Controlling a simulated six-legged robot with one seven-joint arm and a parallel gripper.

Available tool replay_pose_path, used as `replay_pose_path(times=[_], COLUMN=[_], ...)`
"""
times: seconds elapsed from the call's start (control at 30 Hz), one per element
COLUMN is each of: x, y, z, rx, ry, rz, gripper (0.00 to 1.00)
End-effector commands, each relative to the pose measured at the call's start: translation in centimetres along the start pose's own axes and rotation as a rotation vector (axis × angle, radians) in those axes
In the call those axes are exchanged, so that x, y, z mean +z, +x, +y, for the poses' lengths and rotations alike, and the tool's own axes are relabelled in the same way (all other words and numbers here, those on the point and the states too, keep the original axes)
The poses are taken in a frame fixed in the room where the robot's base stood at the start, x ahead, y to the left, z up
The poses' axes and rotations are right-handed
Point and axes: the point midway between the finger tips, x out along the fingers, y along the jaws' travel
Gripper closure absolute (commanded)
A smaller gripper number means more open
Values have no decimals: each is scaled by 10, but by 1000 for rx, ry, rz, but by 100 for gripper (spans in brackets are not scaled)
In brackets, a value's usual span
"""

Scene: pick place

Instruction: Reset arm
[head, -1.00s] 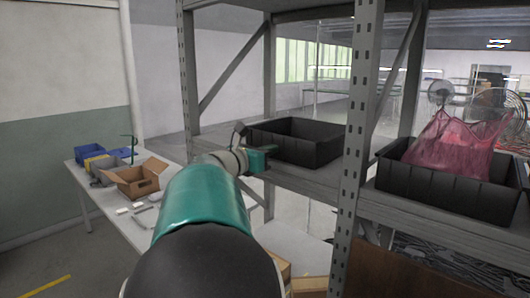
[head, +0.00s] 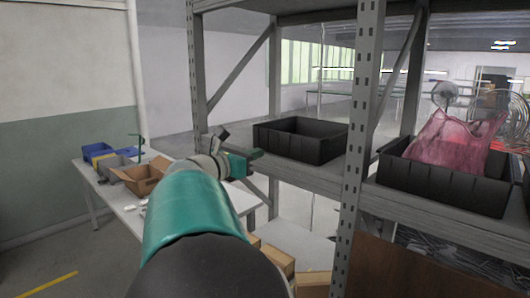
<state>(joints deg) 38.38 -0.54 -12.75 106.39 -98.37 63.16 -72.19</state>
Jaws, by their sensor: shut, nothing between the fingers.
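My arm reaches forward from the bottom middle of the head view. At its far end is my gripper (head: 254,154), small and teal, near the front edge of the shelf. It is shut with nothing held. It appears just left of and in front of the empty black bin (head: 330,149) on the shelf; I cannot tell the exact gap between them.
A grey metal rack (head: 358,140) stands at the right, its upright close to my arm. A second black bin (head: 440,188) holds a pink bag (head: 452,143). A table (head: 205,207) with small boxes is at the left. Cardboard boxes (head: 272,256) lie low behind my arm.

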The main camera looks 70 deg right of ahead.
Motion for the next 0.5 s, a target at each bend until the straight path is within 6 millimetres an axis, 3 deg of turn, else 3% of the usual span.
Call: replay_pose_path(times=[0.2,0.5], x=[0,0], y=[-40,-58], z=[1,0], rx=[2,-3], ry=[0,0], rz=[-1,0], gripper=[100,100])
